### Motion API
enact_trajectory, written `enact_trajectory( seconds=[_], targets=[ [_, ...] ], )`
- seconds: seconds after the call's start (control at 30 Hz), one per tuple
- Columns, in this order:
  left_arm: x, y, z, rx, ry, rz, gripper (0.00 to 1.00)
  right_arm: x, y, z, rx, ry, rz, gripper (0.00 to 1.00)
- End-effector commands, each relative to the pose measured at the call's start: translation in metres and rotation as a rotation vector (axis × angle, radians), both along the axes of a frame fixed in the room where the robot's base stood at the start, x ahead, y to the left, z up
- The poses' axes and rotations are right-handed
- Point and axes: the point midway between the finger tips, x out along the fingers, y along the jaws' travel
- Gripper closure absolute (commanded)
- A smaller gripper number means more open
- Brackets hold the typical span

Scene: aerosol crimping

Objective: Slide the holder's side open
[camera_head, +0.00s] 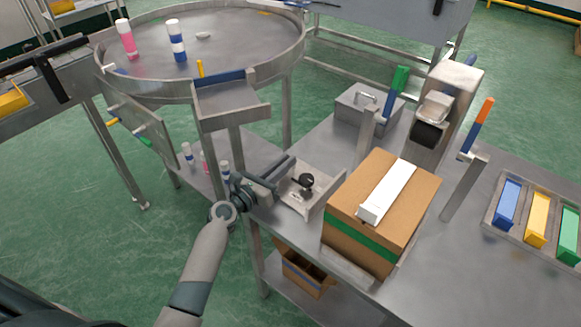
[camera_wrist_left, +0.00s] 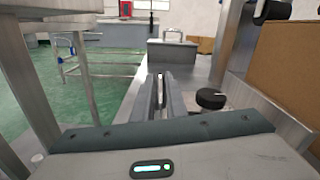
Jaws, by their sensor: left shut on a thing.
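The holder (camera_head: 322,188) is a small flat metal fixture with a black knob (camera_head: 305,184) on the bench, left of the cardboard box. My left gripper (camera_head: 278,177) is at the holder's left edge, its fingers low over the bench. In the left wrist view the fingers (camera_wrist_left: 161,92) are close together along a thin metal edge, which I take to be the holder's side. The black knob (camera_wrist_left: 211,98) is just right of the fingers there. The gripped part is mostly hidden by the fingers. My right gripper is not in view.
A cardboard box (camera_head: 345,232) with a green band and a white piece on top stands close right of the holder. A metal press (camera_head: 455,85) is behind it. A round table (camera_head: 225,50) with bottles stands back left. A tray with coloured blocks (camera_head: 490,220) is at right.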

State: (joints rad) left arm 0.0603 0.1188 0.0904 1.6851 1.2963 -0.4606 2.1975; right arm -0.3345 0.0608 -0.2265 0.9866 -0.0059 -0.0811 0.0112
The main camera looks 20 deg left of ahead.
Motion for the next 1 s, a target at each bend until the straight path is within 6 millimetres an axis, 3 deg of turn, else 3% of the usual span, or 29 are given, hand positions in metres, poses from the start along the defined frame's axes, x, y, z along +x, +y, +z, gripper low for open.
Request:
enact_trajectory(
  seconds=[0.13,0.17,0.2,0.67,1.0],
  targets=[
    [0.001,0.004,0.002,0.001,-0.004,0.008,1.00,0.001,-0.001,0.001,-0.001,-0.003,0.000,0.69],
    [0.001,0.004,0.002,0.001,-0.004,0.008,0.81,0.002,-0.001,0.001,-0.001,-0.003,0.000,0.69],
    [0.001,0.004,0.002,0.002,-0.004,0.008,0.71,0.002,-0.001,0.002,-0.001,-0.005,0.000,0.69],
    [-0.004,0.003,0.001,0.001,-0.002,0.003,0.71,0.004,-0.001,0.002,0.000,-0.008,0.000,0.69],
    [-0.045,0.018,-0.001,0.002,-0.001,0.004,0.71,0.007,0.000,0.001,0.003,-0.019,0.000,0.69]
  ],
)
